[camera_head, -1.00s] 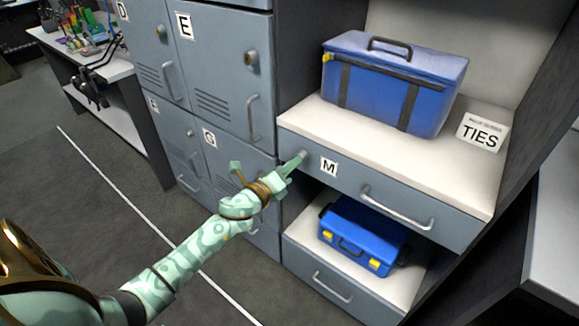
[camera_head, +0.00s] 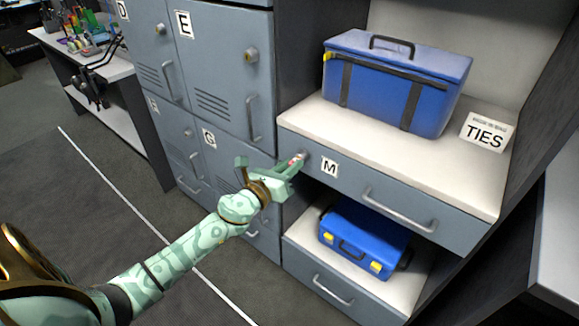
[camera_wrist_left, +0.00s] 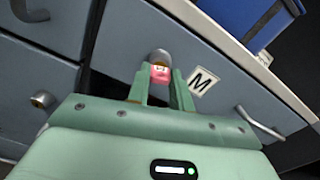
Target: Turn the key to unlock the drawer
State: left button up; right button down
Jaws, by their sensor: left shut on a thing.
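My left gripper (camera_head: 296,164) is at the left end of the drawer (camera_head: 350,186) marked M, which is closed. In the left wrist view my left gripper (camera_wrist_left: 161,88) has its two fingers on either side of a small pinkish-red key (camera_wrist_left: 160,74), shut on it. The key is at the round metal lock (camera_wrist_left: 159,56) on the drawer front, left of the M label (camera_wrist_left: 202,81). The key's shaft is hidden, so I cannot tell how far in it sits. My right gripper is not in view.
A large blue case (camera_head: 392,85) and a TIES sign (camera_head: 486,132) stand on top of the drawer unit. A smaller blue case (camera_head: 362,238) sits on the shelf below. Grey lockers (camera_head: 222,70) stand to the left. Floor is clear in front.

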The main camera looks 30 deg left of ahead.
pick_arm(q)
jog(key=m, duration=0.3)
jog(key=shift+m, duration=0.3)
jog(key=o, duration=0.5)
jog(key=shift+m, duration=0.7)
jog(key=o, duration=0.4)
jog(key=shift+s+a, duration=0.1)
jog(key=shift+s, duration=1.3)
jog(key=shift+s+a+b, duration=0.15)
jog(key=shift+s+b, duration=0.15)
jog(key=shift+s, duration=1.45)
jog(key=shift+s+a+b, duration=0.15)
jog(key=shift+s+b, duration=0.15)
jog(key=shift+s, duration=1.4)
